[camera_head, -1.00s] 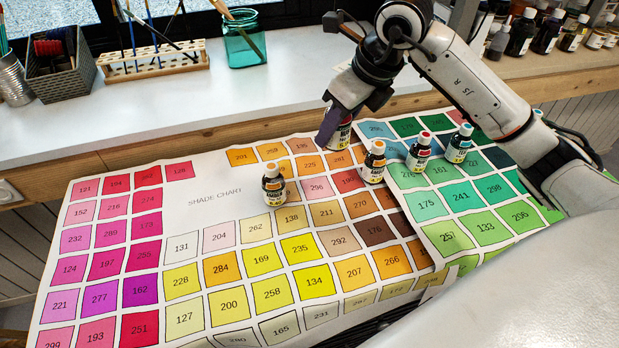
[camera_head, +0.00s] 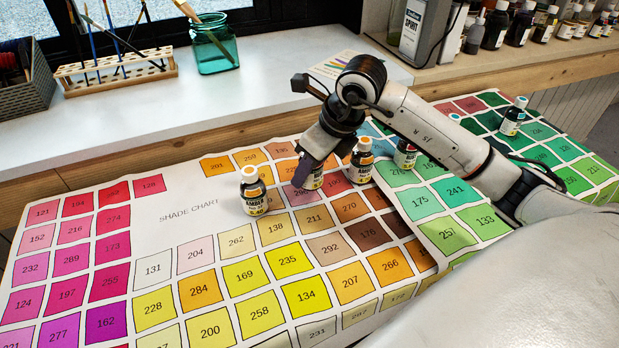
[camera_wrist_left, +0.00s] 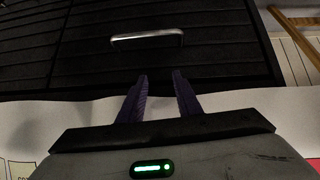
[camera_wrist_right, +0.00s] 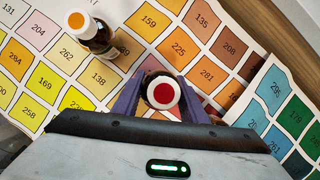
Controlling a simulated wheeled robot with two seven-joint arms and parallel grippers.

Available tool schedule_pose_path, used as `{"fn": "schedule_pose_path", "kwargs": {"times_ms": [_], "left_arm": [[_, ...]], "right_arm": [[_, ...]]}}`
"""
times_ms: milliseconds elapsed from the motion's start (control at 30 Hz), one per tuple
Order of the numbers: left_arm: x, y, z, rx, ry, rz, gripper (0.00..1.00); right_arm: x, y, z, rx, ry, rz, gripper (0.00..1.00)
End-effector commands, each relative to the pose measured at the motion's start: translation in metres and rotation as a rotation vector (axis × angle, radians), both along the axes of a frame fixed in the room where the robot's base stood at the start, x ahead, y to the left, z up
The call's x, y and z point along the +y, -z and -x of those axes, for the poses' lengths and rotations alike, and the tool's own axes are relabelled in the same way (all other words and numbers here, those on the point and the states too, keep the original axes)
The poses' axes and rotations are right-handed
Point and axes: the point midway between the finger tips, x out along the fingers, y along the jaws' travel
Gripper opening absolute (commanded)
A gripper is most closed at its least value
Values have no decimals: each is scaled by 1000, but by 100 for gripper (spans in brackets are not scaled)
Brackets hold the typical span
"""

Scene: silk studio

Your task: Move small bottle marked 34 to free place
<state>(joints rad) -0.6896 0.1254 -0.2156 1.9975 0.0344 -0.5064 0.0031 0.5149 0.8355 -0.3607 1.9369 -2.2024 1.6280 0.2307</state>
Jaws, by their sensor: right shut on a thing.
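My right gripper (camera_head: 306,174) is shut on a small bottle (camera_head: 315,179) over the orange part of the shade chart. In the right wrist view the held bottle (camera_wrist_right: 162,92) shows a white cap with a red centre between the purple fingers (camera_wrist_right: 160,100). Its base is hidden, so I cannot tell whether it touches the chart. No 34 is readable on any bottle. An orange-capped bottle (camera_head: 254,191) stands upright to its left, and another (camera_head: 361,161) to its right. My left gripper (camera_wrist_left: 160,85) is open and empty, facing a dark slatted front with a metal handle.
A partly hidden bottle (camera_head: 405,154) stands by my right arm; a blue-capped bottle (camera_head: 513,116) stands on the green chart. The white shade chart (camera_head: 190,203) has bare squares at left and front. A teal jar (camera_head: 214,52) and brush rack (camera_head: 115,75) stand behind.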

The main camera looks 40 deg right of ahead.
Motion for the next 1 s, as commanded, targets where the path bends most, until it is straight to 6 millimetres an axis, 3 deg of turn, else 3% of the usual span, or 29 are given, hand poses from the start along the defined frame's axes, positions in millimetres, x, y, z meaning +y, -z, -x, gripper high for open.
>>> {"fn": "schedule_pose_path", "kwargs": {"times_ms": [167,500,533,633,1000], "left_arm": [[0,1,-2,-4,0,0,31],[0,3,-4,-7,-1,0,31],[0,3,-4,-7,-1,0,31],[0,2,-4,-6,0,0,31],[0,-2,-3,-5,0,0,31]], "right_arm": [[0,26,1,4,0,-1,14],[0,31,0,1,0,0,14],[0,31,0,1,0,0,40],[0,30,0,2,0,0,57],[0,25,0,1,0,-1,57]]}}
